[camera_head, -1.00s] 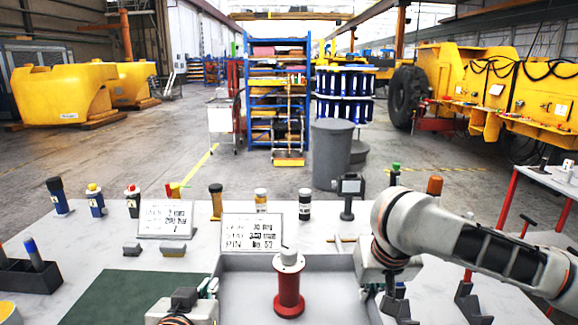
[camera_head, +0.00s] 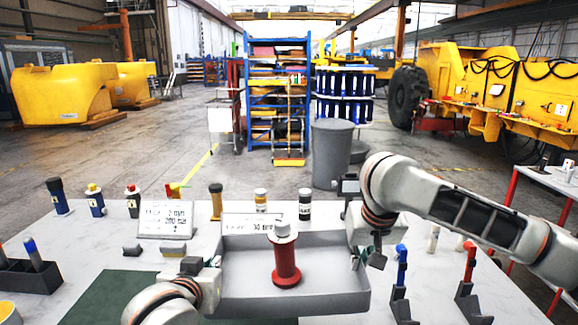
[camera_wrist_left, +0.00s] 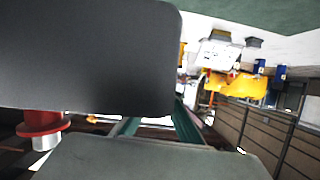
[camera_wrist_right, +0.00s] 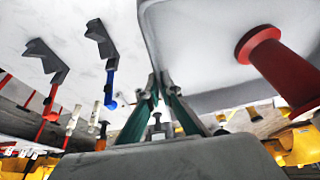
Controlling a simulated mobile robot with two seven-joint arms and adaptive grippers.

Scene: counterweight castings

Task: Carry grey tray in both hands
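The grey tray (camera_head: 292,303) is held level above the white table, between my two grippers. A red spool-shaped piece with a whitish top (camera_head: 285,265) stands upright in it; it also shows in the right wrist view (camera_wrist_right: 285,70). My left gripper (camera_head: 214,264) is at the tray's left side, shut on its wall; the tray (camera_wrist_left: 90,60) hides its fingertips in the left wrist view. My right gripper (camera_head: 357,258) is at the right side, shut on that wall; its fingers converge at the tray edge in the right wrist view (camera_wrist_right: 156,85).
A green mat (camera_head: 115,298) lies at the table's front left. A sign card (camera_head: 166,219) stands behind it; a second card (camera_head: 240,220) is partly hidden by the tray. Stands with blue (camera_head: 401,268) and red (camera_head: 469,262) handled tools are at the right. A dark bin (camera_head: 30,276) is far left.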

